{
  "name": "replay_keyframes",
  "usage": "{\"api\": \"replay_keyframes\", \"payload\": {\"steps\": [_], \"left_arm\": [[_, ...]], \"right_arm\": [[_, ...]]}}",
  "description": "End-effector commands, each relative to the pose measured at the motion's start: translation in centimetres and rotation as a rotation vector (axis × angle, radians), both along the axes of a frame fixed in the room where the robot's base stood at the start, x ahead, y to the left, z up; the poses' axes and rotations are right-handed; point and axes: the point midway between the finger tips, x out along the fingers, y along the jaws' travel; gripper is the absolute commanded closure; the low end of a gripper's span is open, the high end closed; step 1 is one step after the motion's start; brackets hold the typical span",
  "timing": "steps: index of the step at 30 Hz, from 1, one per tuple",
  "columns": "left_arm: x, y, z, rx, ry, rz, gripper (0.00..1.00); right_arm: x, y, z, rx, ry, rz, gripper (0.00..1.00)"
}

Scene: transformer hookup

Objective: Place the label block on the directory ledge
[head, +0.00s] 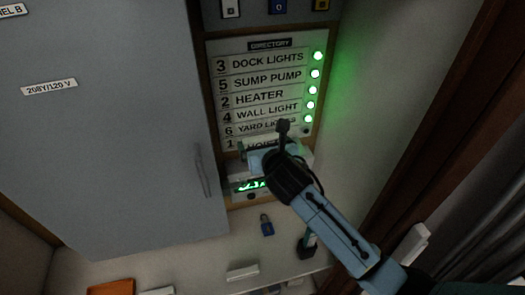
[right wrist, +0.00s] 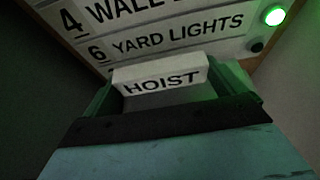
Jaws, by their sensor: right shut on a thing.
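The label block (right wrist: 160,78) is a small white block reading HOIST. In the right wrist view it lies between the fingers of my right gripper (right wrist: 165,92), which is shut on it. In the head view the right gripper (head: 262,153) is at the bottom row of the directory (head: 262,85), beside the number 1, and the block's lettering shows only partly there. The block is close below the YARD LIGHTS row; I cannot tell whether it touches the ledge, which is hidden behind block and gripper. My left gripper is not in view.
Several green lamps (head: 316,73) are lit at the directory's right edge; the bottom lamp (head: 305,131) is dark. A grey cabinet door (head: 110,140) with a handle stands at left.

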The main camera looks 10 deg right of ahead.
Motion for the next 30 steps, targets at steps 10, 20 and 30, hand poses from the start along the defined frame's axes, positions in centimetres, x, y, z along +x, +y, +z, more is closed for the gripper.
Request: {"api": "replay_keyframes", "payload": {"steps": [10,20,30], "left_arm": [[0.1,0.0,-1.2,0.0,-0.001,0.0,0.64],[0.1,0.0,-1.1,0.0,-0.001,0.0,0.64],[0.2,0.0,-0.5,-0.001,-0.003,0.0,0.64]], "right_arm": [[-0.1,-0.2,-2.9,0.0,0.0,-0.004,0.31],[-0.1,-0.2,-3.2,0.0,0.001,-0.004,0.0],[-0.5,-0.1,-2.2,0.0,0.001,-0.001,0.0]]}}
